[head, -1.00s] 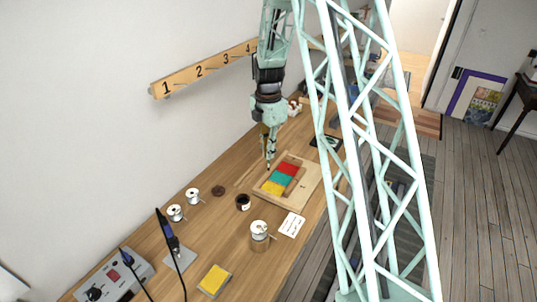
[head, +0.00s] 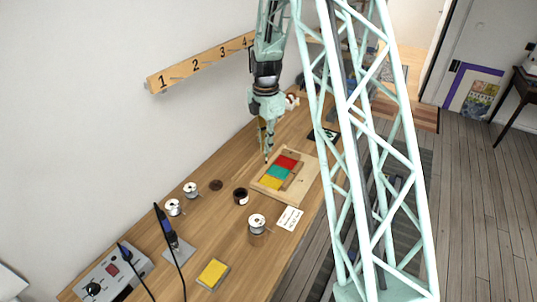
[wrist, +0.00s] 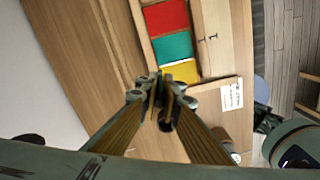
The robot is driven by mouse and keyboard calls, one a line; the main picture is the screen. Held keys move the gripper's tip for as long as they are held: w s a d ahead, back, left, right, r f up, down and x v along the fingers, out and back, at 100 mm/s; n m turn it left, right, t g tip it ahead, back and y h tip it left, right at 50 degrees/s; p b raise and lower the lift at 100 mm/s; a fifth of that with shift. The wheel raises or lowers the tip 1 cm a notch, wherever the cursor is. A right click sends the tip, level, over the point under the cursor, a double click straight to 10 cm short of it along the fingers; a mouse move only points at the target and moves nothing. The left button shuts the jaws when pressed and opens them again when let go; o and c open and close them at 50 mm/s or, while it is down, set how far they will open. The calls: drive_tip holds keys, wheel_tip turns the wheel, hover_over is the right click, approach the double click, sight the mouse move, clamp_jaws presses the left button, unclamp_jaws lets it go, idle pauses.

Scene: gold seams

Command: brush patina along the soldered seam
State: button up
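A glass panel of red, teal (head: 279,172) and yellow panes lies in a wooden tray (head: 302,185) on the bench. Its pane joints show as thin lines, and the panes also show in the wrist view (wrist: 173,47). My gripper (head: 267,148) points down above the tray's far left side. Its fingers converge (wrist: 161,88) in the wrist view on a thin, dark-ended tool, which looks like the brush (head: 266,159). Its tip looks close to the tray's edge; contact cannot be told. A small dark jar (head: 241,196) stands left of the tray.
Spools (head: 174,207), a soldering iron (head: 166,228), a control box (head: 112,279) and a yellow sponge (head: 213,273) occupy the near bench. A numbered rail (head: 195,67) is on the wall.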

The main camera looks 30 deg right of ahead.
drive_tip(key=shift+f+b, duration=0.35)
drive_tip(key=shift+f, duration=0.25)
drive_tip(key=shift+s+d, duration=0.1)
drive_tip(key=shift+d, duration=0.05)
idle(0.3)
